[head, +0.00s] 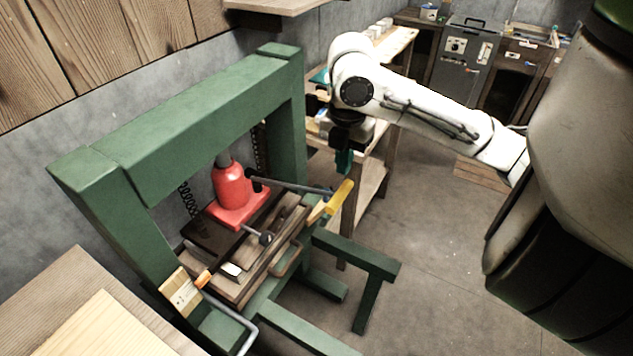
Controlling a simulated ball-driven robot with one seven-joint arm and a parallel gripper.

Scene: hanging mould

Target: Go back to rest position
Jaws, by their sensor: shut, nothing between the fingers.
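My gripper (345,162) hangs at the end of my white arm, pointing down, right of the green press frame. Its fingers are small and dark green in this view, and they are shut with nothing held. The gripper is above and beyond the yellow handle (340,197) at the press's right side, apart from it as far as I can see. The green press (180,118) stands at the left with a red jack (232,190) inside it, above a wooden mould (240,282) on the press bed.
A wooden bench (372,185) stands behind my gripper. A wooden table (90,315) is at the front left. A grey cabinet (463,58) stands at the back. The press's green feet (375,265) reach over the floor. The concrete floor (440,260) at centre right is clear.

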